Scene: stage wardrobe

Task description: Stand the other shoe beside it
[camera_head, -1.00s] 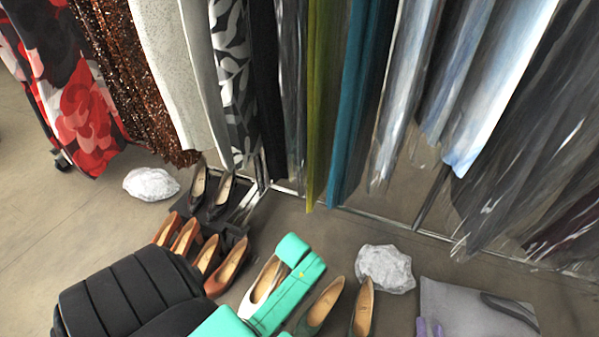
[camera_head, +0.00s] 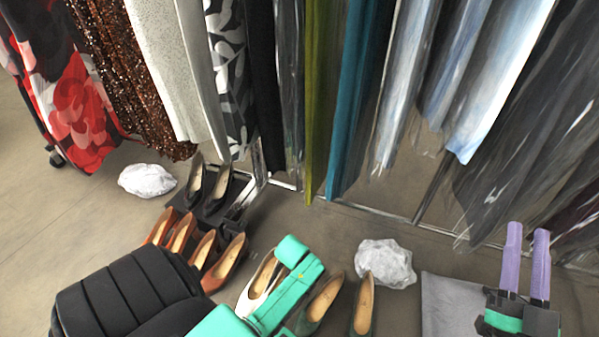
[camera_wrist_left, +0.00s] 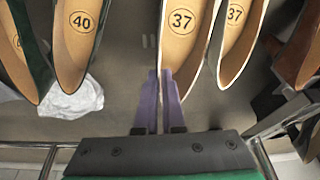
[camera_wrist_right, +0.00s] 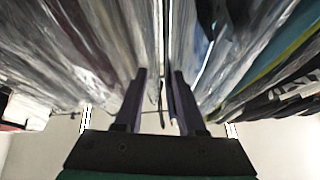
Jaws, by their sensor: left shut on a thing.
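A white shoe (camera_head: 258,279) with a tan insole stands on the floor, partly hidden by my green left arm in the head view. In the left wrist view, two white shoes marked 37 show side by side, one in the middle (camera_wrist_left: 186,40) and one to its right (camera_wrist_left: 238,42). My left gripper (camera_wrist_left: 163,80) is shut on the side wall of the middle shoe. Its fingertips are hidden by my arm in the head view. My right gripper (camera_head: 527,232) is raised at the lower right, open and empty, facing the hanging garments in the right wrist view (camera_wrist_right: 158,85).
Green shoes (camera_head: 363,305) stand to the right of the white shoe and brown shoes (camera_head: 227,264) to the left. Black shoes (camera_head: 220,184) stand behind on a dark base. Crumpled white bundles (camera_head: 385,263) lie on the floor. A garment rack rail (camera_head: 380,214) runs behind.

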